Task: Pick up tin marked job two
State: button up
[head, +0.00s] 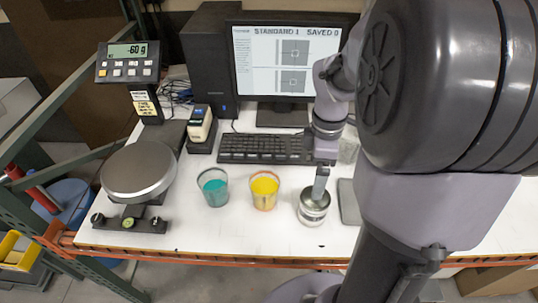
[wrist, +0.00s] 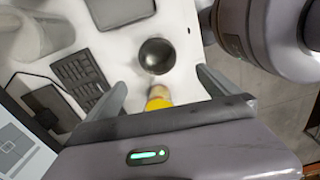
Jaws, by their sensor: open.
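A small silvery tin (head: 314,207) stands upright near the front edge of the white table, right of the yellow cup. No job marking is readable on it. My gripper (head: 320,186) points down at the tin from above and behind, and its tip overlaps the tin's top in the head view. In the wrist view the tin's dark round top (wrist: 156,56) lies just beyond my two spread fingers (wrist: 163,86). The gripper is open with nothing held. I cannot tell whether a finger touches the tin.
Left of the tin stand a yellow cup (head: 264,191) and a teal cup (head: 214,187). A scale with a round pan (head: 138,171) is at the left. A keyboard (head: 264,149) and monitor (head: 289,62) are behind. A dark flat pad (head: 349,201) lies close right of the tin.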

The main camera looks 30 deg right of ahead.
jog(key=b, duration=0.5)
send_near(313, 207)
jog(key=a, duration=0.1)
jog(key=s+a+f, duration=0.1)
jog(key=shift+s+a, duration=0.25)
jog(key=shift+a, duration=0.1)
jog(key=f+b, duration=0.2)
jog(key=f, duration=0.1)
jog(key=f+b, duration=0.1)
jog(key=f, duration=0.1)
jog(key=shift+s+d+f, duration=0.1)
jog(key=shift+d, duration=0.25)
jog(key=shift+r, duration=0.2)
jog(key=shift+c, duration=0.2)
jog(key=c, duration=1.3)
jog(key=shift+c, duration=0.2)
jog(key=shift+r, duration=0.1)
